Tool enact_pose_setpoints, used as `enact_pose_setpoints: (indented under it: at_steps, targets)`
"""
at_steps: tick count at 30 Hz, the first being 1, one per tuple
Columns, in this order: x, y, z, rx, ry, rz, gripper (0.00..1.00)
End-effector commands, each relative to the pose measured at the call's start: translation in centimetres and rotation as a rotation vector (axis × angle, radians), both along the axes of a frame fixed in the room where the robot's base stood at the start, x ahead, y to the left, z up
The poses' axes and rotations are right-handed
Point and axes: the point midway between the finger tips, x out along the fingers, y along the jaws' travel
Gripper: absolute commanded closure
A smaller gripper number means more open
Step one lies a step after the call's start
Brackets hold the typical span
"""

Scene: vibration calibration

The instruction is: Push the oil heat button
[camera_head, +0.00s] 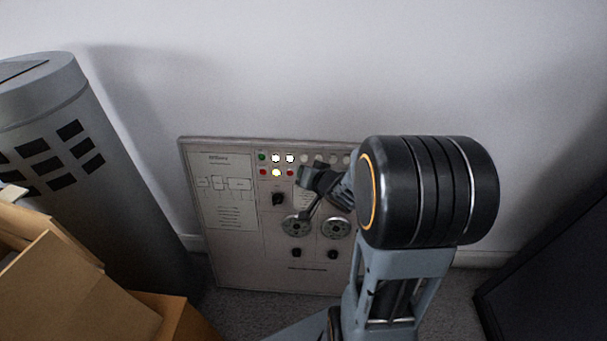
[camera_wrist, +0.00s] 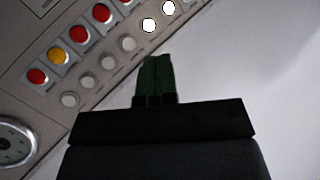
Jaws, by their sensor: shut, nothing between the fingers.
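The control panel (camera_head: 225,260) leans upright against the wall. Red buttons (camera_wrist: 79,33) and a yellow one (camera_wrist: 57,55) line the other row. Labels are unreadable, so the oil heat button cannot be singled out.
Round dials (camera_head: 336,228) and small black knobs (camera_head: 296,253) sit lower on the panel. A grey cylinder (camera_head: 120,190) with dark slots stands left, with cardboard boxes (camera_head: 80,290) in front. A dark object (camera_head: 550,280) stands right. My arm hides the panel's right part.

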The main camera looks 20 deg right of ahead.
Motion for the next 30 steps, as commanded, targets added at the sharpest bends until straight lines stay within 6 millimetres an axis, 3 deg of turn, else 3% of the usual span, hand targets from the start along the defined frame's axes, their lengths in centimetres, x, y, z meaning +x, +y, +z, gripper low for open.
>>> enact_pose_setpoints:
  at_steps: [1, 6, 22, 30]
  targets:
    - [0.0, 0.1, -1.8, 0.05, -0.013, 0.019, 1.0]
    - [-0.2, 0.8, -3.1, 0.176, -0.049, 0.08, 1.0]
    - [-0.1, 1.0, -3.1, 0.212, -0.06, 0.1, 1.0]
    - [2.0, -0.3, -3.9, 0.21, -0.06, 0.1, 1.0]
